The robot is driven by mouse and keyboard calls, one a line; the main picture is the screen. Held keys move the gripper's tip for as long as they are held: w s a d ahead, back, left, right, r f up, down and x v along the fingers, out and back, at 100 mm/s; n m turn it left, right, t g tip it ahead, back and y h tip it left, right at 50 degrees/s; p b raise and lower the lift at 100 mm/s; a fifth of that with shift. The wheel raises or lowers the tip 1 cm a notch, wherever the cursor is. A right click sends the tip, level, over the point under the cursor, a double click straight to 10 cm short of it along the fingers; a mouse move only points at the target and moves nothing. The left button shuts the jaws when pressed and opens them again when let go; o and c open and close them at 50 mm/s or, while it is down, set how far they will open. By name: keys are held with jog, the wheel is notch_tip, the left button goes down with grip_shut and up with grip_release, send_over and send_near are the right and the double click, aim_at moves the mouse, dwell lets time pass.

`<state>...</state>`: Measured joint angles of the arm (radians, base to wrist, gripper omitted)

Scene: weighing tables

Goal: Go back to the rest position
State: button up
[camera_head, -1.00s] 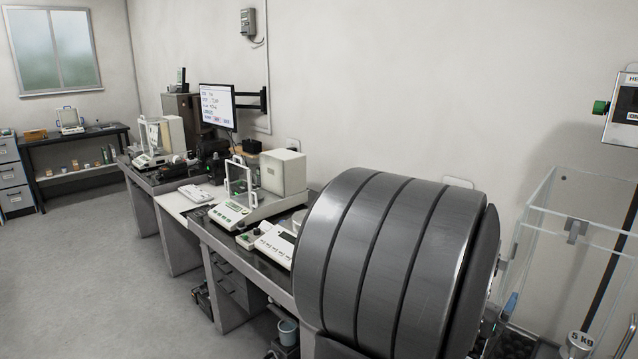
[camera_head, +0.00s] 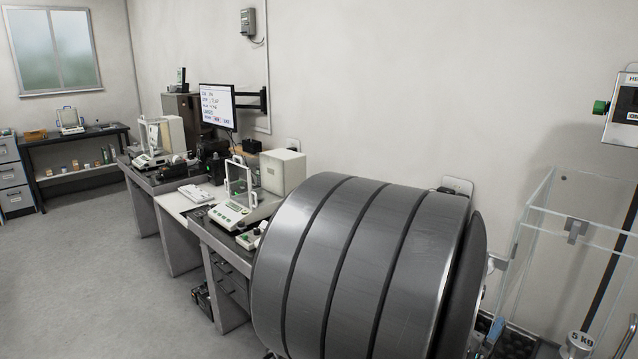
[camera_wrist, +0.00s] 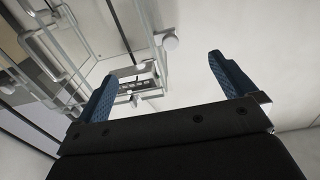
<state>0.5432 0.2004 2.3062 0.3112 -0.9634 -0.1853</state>
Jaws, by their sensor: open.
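My gripper (camera_wrist: 160,85) shows in the wrist view with its two blue fingers wide apart and nothing between them. Behind the fingers is a pale surface with a small grey fitting and clear panels with metal frames to the left. In the head view a large dark grey ribbed cylinder, which looks like part of my own arm, fills the lower middle.
A balance (camera_head: 229,214) with a glass draft shield and a beige box (camera_head: 283,172) stand on the weighing bench. A monitor (camera_head: 217,106) hangs behind. A clear-walled enclosure (camera_head: 535,235) stands at the right. The floor (camera_head: 90,285) at the left is open.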

jog(key=w+d+f, duration=0.2)
jog(key=w+f, duration=0.1)
jog(key=f, duration=0.8)
jog(key=w+d+f, duration=0.2)
jog(key=w+f, duration=0.1)
jog(key=f, duration=0.9)
jog(key=r+x, duration=0.1)
jog(key=x, duration=0.5)
jog(key=shift+w, duration=0.2)
jog(key=shift+d, duration=0.15)
